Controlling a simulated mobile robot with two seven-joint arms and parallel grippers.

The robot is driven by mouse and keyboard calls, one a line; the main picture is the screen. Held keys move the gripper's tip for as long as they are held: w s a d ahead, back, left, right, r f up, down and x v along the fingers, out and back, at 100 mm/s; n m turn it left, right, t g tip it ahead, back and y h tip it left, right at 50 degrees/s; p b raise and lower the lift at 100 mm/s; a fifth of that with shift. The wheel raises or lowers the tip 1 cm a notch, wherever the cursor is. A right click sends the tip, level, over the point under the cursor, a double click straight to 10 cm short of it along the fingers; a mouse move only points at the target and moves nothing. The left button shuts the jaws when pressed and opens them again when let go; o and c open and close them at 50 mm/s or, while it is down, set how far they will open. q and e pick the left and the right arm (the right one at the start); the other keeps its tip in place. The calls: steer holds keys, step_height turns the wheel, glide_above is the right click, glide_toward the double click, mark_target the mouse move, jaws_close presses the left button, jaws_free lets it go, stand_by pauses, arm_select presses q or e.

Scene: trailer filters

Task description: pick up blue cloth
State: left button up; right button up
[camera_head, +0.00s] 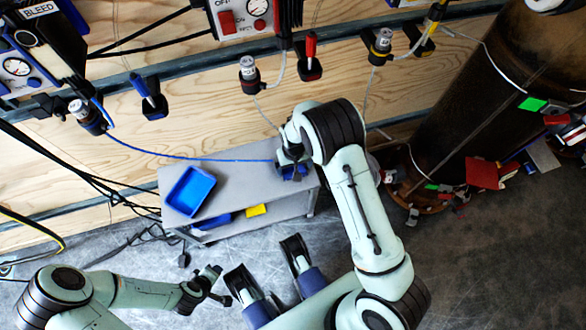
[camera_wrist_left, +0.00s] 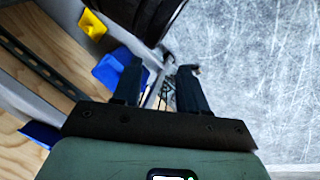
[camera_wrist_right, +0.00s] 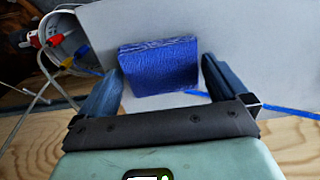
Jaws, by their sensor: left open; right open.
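The blue cloth (camera_wrist_right: 158,67) is a folded, textured block on the grey top of the cart (camera_head: 240,178). In the head view a blue patch of it (camera_head: 290,173) shows at the cart's right end, partly hidden by my right gripper (camera_head: 292,168). My open right gripper (camera_wrist_right: 163,70) is over the cloth. In the right wrist view the cloth appears between its two fingers, with a gap showing on each side. My left gripper (camera_head: 217,285) is open and empty, low in front of the cart; it also shows in the left wrist view (camera_wrist_left: 158,85).
A blue tray (camera_head: 190,191) sits at the left of the cart top. A yellow item (camera_head: 256,210) and a blue item (camera_head: 213,221) are on the lower shelf. A blue hose (camera_head: 190,157) runs along the cart's back edge. A brown cylinder (camera_head: 468,105) stands at right.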

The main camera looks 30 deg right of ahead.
mark_target(293, 168)
steer(key=c, duration=0.8)
arm_select(q)
steer(key=shift+r, duration=0.1)
arm_select(e)
steer(key=shift+r, duration=0.2)
arm_select(q)
steer(key=s+d+r+g+h+p, duration=0.1)
steer(key=s+d+r+p, duration=0.3)
steer(key=s, duration=0.4)
step_height(293, 168, up, 3)
steer(key=shift+s+f+m+g+h+p, duration=0.2)
steer(key=shift+s+m+g+h+p, duration=0.15)
steer(key=shift+g+p, duration=0.5)
arm_select(e)
step_height(293, 168, up, 20)
steer(key=shift+f, duration=0.15)
arm_select(q)
steer(key=shift+d, duration=0.1)
arm_select(e)
steer(key=shift+o, duration=1.3)
steer(key=shift+c, duration=0.8)
steer(key=shift+a, duration=0.1)
